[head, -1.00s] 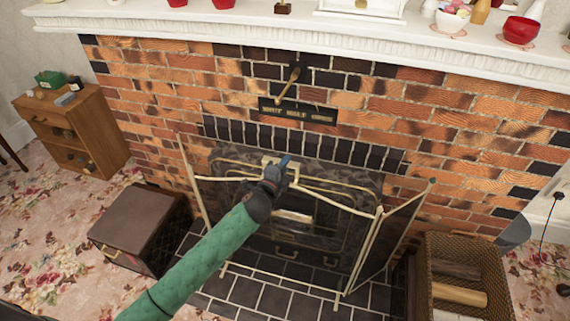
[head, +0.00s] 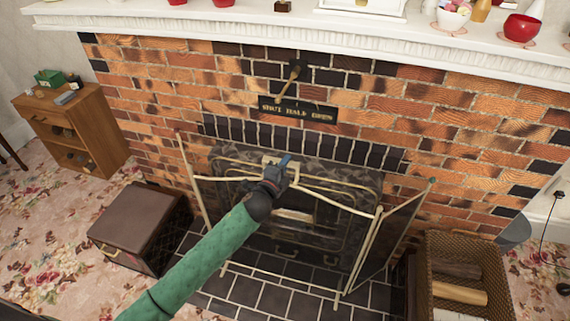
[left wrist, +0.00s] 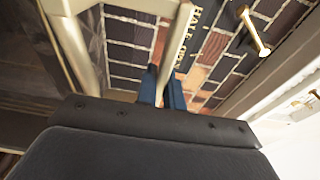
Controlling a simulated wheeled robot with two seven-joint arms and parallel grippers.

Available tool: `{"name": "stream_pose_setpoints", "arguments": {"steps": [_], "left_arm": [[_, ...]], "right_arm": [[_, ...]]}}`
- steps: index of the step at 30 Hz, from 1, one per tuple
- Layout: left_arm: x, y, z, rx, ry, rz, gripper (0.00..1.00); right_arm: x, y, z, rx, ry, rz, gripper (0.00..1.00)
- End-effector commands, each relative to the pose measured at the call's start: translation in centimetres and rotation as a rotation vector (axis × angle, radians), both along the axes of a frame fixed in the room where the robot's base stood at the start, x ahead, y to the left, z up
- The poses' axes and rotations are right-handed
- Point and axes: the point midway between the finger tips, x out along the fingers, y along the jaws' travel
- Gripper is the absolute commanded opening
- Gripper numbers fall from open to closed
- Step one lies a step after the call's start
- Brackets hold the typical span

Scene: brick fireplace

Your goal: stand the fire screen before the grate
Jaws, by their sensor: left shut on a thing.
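The fire screen (head: 338,231) stands upright on the dark tiled hearth (head: 240,296). It has a cream metal frame, see-through mesh and folding side panels angled to the left and right. The grate (head: 300,252) is behind it in the brick fireplace, seen through the mesh and partly hidden by my arm. My left gripper (head: 278,172) is shut on the top rail of the screen near its middle. In the left wrist view, the blue fingers (left wrist: 163,88) close around a cream bar. My right gripper is not in view.
A brown box (head: 140,222) sits left of the hearth and a wicker log basket (head: 465,262) right of it. A wooden cabinet (head: 105,140) stands further left. The white mantel (head: 200,27) with ornaments overhangs the fireplace. Floral carpet is clear at front left.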

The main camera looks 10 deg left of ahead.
Motion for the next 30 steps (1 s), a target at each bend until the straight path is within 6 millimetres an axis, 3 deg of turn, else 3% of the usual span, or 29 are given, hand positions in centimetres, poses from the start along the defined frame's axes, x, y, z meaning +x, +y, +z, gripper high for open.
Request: {"name": "stream_pose_setpoints", "arguments": {"steps": [13,14,17,23,26,30], "left_arm": [[0.0,-0.02,0.39,0.0,-0.005,0.0,0.0],[0.0,-0.02,0.39,0.0,-0.005,0.0,0.15],[-0.02,-0.02,0.32,-0.001,-0.004,0.0,0.34],[-0.04,-0.01,0.16,0.0,-0.002,0.0,0.34],[-0.09,-0.01,-0.22,0.001,0.003,0.0,0.49],[-0.08,-0.01,-0.13,0.0,0.002,0.0,0.49]], "right_arm": [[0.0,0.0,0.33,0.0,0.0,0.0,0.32],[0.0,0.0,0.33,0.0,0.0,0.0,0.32],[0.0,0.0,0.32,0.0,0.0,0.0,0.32],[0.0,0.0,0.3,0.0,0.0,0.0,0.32],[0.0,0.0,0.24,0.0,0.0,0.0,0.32],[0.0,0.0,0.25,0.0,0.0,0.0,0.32]]}}
